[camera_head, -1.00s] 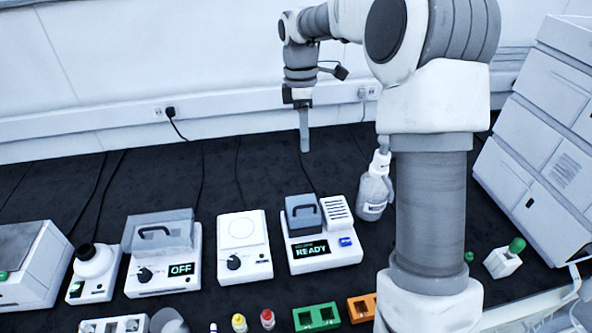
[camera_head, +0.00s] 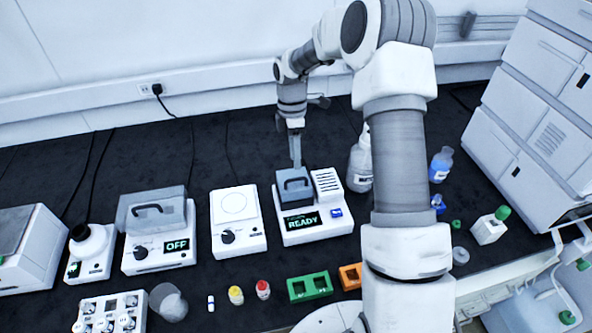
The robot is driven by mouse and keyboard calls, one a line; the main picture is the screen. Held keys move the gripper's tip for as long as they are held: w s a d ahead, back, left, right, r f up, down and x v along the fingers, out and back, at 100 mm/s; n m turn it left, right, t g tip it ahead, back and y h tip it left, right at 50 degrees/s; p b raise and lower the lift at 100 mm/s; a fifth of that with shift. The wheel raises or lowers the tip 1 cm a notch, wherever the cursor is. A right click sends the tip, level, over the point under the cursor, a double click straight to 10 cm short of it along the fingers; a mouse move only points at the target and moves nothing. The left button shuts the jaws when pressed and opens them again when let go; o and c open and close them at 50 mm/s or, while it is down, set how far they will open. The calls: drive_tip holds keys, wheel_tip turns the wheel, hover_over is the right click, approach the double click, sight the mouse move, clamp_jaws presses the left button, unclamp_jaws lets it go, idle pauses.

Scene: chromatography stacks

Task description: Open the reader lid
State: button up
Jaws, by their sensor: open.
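The reader (camera_head: 310,236) is a white box with a display showing READY and a blue button, standing on the dark bench near the middle. Its grey-blue lid (camera_head: 283,198) lies closed on the top left of the box, with a dark handle on it. My gripper (camera_head: 296,163) points down just above and behind the lid and overlaps its back edge in the picture. It is open and holds nothing. Its fingers are seen edge-on, and I cannot tell whether they touch the lid.
A white hotplate-like device (camera_head: 238,220) stands left of the reader, and a lidded device showing OFF (camera_head: 160,258) beyond it. A wash bottle (camera_head: 360,165) stands to the right, partly behind my arm. Green (camera_head: 310,287) and orange (camera_head: 350,276) racks and small vials sit in front.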

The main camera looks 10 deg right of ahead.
hover_over(296, 185)
drive_tip(key=shift+f, duration=2.65)
clamp_jaws()
